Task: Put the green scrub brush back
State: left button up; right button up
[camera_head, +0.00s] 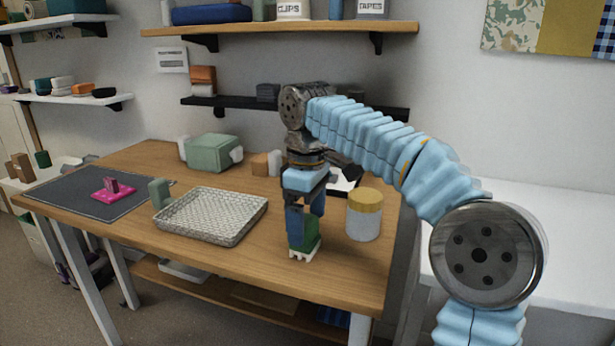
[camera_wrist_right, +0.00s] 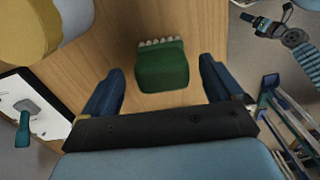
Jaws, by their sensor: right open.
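The green scrub brush (camera_head: 311,236) stands on the wooden table near its front edge, with pale bristles at its foot. My right gripper (camera_head: 305,218) is above and around it, pointing down. In the right wrist view the brush (camera_wrist_right: 163,68) lies between and just beyond the two open blue fingers (camera_wrist_right: 160,85), with gaps on both sides. Part of the brush is hidden behind a finger in the head view. My left gripper is not in view. A white woven tray (camera_head: 243,232) sits on the table to the left of the brush.
A jar with a yellow lid (camera_head: 365,201) stands close to the right of my gripper. A green box-shaped object (camera_head: 210,152) is at the back. A dark mat (camera_head: 62,192) with a pink item (camera_head: 113,192) lies at the left. Shelves hang on the wall above.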

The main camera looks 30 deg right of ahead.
aim_at(307, 217)
jog(key=r+p, duration=0.1)
jog(key=r, duration=0.3)
jog(key=r+p, duration=0.1)
jog(key=r, duration=0.3)
jog(key=shift+w+d+r+p, duration=0.1)
jog(key=shift+w+r+p, duration=0.15)
jog(key=shift+p, duration=0.1)
jog(key=shift+b, duration=0.35)
jog(key=shift+s+r, duration=0.1)
jog(key=shift+r, duration=0.9)
